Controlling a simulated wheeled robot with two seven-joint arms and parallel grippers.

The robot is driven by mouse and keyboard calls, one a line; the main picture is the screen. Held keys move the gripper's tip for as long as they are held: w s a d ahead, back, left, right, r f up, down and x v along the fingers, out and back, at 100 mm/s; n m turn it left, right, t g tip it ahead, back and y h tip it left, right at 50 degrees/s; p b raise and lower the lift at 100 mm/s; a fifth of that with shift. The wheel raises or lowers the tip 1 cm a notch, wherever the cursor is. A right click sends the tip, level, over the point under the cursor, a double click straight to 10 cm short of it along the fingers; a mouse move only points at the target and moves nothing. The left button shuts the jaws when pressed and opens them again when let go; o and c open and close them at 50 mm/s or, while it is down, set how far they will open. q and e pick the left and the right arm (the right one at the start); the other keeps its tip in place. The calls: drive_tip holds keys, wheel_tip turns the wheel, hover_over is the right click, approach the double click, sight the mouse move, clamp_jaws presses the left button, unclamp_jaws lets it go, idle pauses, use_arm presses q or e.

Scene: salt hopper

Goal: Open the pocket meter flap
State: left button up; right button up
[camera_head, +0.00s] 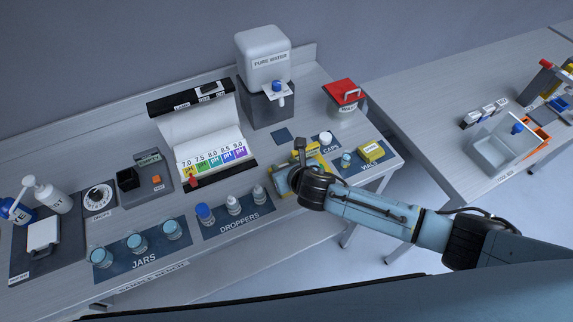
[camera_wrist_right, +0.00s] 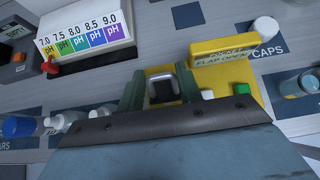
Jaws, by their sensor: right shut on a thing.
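The yellow pocket meter (camera_head: 282,181) lies on the table right of the droppers, largely hidden by my right gripper (camera_head: 297,176) in the head view. In the right wrist view its yellow flap panel (camera_wrist_right: 224,50), lettered "POCKET" and "FLAP OPEN", stands beyond the meter's body (camera_wrist_right: 250,84). A green button (camera_wrist_right: 241,88) and a white button (camera_wrist_right: 207,94) show on the body. My right gripper (camera_wrist_right: 161,86) has its two green fingers on either side of a dark, square-framed part at the meter and is shut on it. My left gripper is not in view.
The pH chart block (camera_head: 213,163) stands to the left. Droppers (camera_head: 232,204) and jars (camera_head: 137,241) line the front. The cap (camera_head: 326,138), a wash cup (camera_head: 346,159), a yellow box (camera_head: 371,151) and the red-lidded waste bin (camera_head: 341,96) are close on the right.

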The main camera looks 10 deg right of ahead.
drive_tip(key=w+g, duration=0.1)
drive_tip(key=w+g+h, duration=0.1)
drive_tip(key=g, duration=0.1)
drive_tip(key=shift+a+r, duration=0.2)
drive_tip(key=shift+r, duration=0.1)
drive_tip(key=shift+w+a+g+h+b, duration=0.15)
drive_tip(key=shift+w+g+h+b, duration=0.2)
drive_tip(key=shift+g+b, duration=0.4)
drive_tip(key=g+b, duration=0.2)
drive_tip(key=w+g+b, duration=0.1)
drive_tip(key=shift+w+a+f+h, duration=0.1)
drive_tip(key=shift+a+f+h, duration=0.15)
drive_tip(key=shift+f+h, duration=0.1)
drive_tip(key=shift+w+a+g+b, duration=0.15)
drive_tip(key=shift+g+b, duration=0.4)
drive_tip(key=shift+b, duration=0.6)
drive_tip(key=shift+w, duration=0.1)
drive_tip(key=o, duration=0.7)
drive_tip(key=shift+o, duration=0.2)
drive_tip(key=shift+r, duration=0.15)
wheel_tip(320, 180, up, 13)
drive_tip(key=s, duration=0.1)
drive_tip(key=shift+s+d, duration=0.15)
drive_tip(key=shift+d, duration=0.15)
